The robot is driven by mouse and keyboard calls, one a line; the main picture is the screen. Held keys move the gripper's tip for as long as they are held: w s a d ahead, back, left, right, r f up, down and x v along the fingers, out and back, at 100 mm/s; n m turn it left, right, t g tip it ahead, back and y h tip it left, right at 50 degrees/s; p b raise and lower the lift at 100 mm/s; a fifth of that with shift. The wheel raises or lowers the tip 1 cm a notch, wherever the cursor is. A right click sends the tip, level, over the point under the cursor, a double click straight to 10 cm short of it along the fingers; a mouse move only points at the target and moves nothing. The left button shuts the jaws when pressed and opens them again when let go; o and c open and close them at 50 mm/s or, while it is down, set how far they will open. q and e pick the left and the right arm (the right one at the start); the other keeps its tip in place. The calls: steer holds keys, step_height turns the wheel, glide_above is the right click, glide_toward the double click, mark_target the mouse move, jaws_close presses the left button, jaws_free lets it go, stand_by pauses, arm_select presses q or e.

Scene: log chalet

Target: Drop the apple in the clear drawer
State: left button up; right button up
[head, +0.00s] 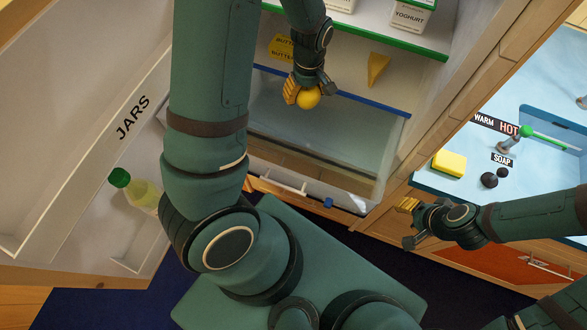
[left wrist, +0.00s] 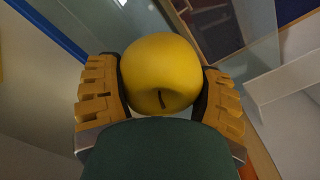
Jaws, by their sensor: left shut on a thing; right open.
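The yellow apple (head: 308,98) is in my left gripper (head: 303,93), which is shut on it. In the left wrist view the apple (left wrist: 160,72) sits between the two yellow finger pads of the gripper (left wrist: 160,95). The clear drawer (head: 330,145) is inside the fridge, below a blue-edged strip, with a white handle at its front. In the head view the apple appears over the back edge of the drawer; its height above it is hard to tell. My right gripper (head: 408,222) is open and empty, beside the wooden counter front.
The fridge door (head: 75,165) stands open at left, with a JARS shelf and a green-capped bottle (head: 135,190). A green-edged shelf (head: 425,48) holds a yoghurt tub (head: 408,15). A cheese wedge (head: 377,68) and butter (head: 281,47) lie behind the drawer. A sink counter with a sponge (head: 449,163) is at right.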

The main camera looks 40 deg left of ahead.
arm_select(q)
step_height(320, 180, down, 6)
steer(key=b, duration=0.3)
steer(key=shift+b, duration=0.3)
steer(key=o, duration=1.3)
step_height(320, 180, up, 12)
steer(key=shift+w, duration=0.1)
steer(key=shift+d, duration=0.1)
